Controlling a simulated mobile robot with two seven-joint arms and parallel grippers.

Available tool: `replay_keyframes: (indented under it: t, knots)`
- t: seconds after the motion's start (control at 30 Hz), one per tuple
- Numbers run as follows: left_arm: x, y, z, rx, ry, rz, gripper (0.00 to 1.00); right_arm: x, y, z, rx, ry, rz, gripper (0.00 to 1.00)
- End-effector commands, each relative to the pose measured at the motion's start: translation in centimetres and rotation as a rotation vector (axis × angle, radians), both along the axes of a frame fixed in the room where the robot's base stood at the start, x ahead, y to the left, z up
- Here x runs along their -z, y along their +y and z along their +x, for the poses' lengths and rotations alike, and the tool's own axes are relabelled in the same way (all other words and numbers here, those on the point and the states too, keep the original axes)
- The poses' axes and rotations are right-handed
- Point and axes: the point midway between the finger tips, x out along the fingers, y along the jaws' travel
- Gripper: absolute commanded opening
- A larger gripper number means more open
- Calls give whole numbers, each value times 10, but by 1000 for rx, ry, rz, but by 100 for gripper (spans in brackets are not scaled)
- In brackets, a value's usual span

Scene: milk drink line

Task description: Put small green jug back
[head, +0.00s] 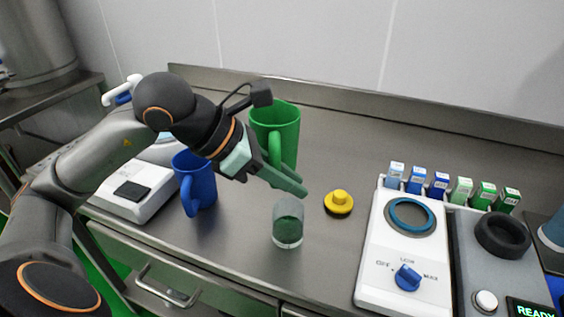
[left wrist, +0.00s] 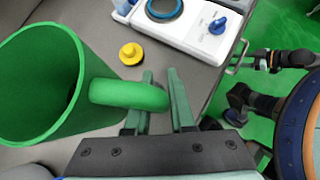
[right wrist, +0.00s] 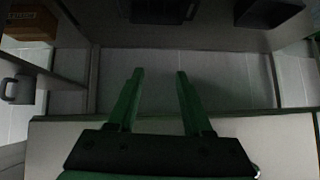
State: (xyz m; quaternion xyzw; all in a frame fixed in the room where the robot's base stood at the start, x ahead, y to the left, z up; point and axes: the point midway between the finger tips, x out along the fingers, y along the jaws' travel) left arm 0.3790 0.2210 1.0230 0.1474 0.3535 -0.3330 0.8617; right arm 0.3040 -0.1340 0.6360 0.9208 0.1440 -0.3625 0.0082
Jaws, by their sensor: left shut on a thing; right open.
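The green jug (head: 275,122) is at the back of the counter in the head view. It fills the left side of the left wrist view (left wrist: 40,85), with its handle (left wrist: 115,93) pointing at my fingers. My left gripper (head: 301,190) is shut on the jug's handle. The arm hides the jug's lower part in the head view, so I cannot tell whether its base touches the counter. My right gripper (right wrist: 158,75) is open and empty in the right wrist view, away from the counter objects.
A blue jug (head: 197,180) stands left of the green one, near a white scale (head: 135,190). A glass (head: 288,225) stands in front, with a yellow knobbed piece (head: 339,203) beside it. A white hotplate (head: 390,270) and several small cartons (head: 440,185) are right. The back counter is clear.

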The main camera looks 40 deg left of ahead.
Motion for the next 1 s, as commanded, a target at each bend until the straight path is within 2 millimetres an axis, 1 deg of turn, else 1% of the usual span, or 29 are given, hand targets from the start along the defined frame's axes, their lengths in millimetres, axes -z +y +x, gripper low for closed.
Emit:
replay_keyframes:
  t: [0.17, 0.27, 0.53, 0.57, 0.6, 0.7, 0.8, 1.0]
  knots:
    - [4, 6, 7, -3, 0, -3, 0, 2, 0, 0, -1, 0, -1, 50]
    - [14, 19, 19, -6, 4, -4, 0, 4, -1, 0, 0, 0, -1, 50]
    - [39, 63, 64, -6, 2, -6, 0, 2, -1, 0, 0, 0, -1, 50]
    - [44, 67, 69, -4, 2, -6, 0, 2, -1, 0, 0, 0, -1, 50]
    - [54, 71, 73, -4, 3, -6, 0, 4, -1, 0, 0, 0, -1, 50]
    - [70, 81, 82, -3, 1, -5, 0, 5, -1, 0, 1, 0, -2, 50]
    - [82, 88, 89, -1, -1, -4, 0, 5, -1, 0, 1, 0, -1, 50]
    - [92, 94, 96, -1, -3, -1, 0, 5, -1, 0, 1, 0, -1, 50]
